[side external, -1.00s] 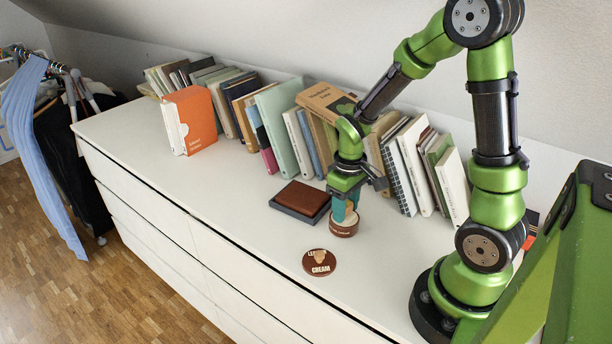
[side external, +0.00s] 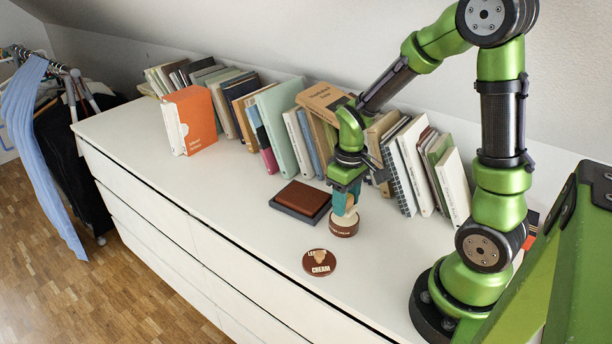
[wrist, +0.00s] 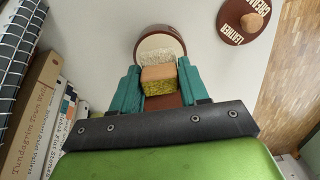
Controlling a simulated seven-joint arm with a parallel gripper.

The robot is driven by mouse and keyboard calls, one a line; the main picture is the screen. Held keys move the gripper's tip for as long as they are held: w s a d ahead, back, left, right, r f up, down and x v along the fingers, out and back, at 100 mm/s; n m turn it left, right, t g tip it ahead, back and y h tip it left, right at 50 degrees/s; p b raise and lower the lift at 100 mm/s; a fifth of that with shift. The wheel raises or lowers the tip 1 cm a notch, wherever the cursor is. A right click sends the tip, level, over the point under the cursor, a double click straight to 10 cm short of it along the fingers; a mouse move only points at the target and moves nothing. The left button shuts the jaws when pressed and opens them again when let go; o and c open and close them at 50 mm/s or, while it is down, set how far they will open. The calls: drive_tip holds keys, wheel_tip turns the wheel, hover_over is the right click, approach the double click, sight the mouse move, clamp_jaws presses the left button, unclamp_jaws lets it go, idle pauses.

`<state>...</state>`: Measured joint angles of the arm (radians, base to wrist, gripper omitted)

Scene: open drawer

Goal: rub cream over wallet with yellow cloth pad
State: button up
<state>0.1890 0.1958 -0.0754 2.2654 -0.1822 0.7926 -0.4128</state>
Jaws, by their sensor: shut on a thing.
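My gripper (side external: 346,197) is shut on the yellow cloth pad (wrist: 160,89), which has a tan block-like top between the teal fingers (wrist: 160,84). It is just above the open brown cream tin (side external: 343,230). The tin's pale, speckled inside also shows in the wrist view (wrist: 158,46); the pad overlaps its near part there, and I cannot tell whether they touch. The brown wallet (side external: 304,197) lies flat on a dark grey tray (side external: 281,207), left of my gripper in the side view.
A row of books (side external: 290,130) stands along the wall behind. The white dresser top (side external: 220,205) is clear at left.

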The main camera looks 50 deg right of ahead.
drive_tip(key=shift+r, duration=2.5)
drive_tip(key=shift+r, duration=0.1)
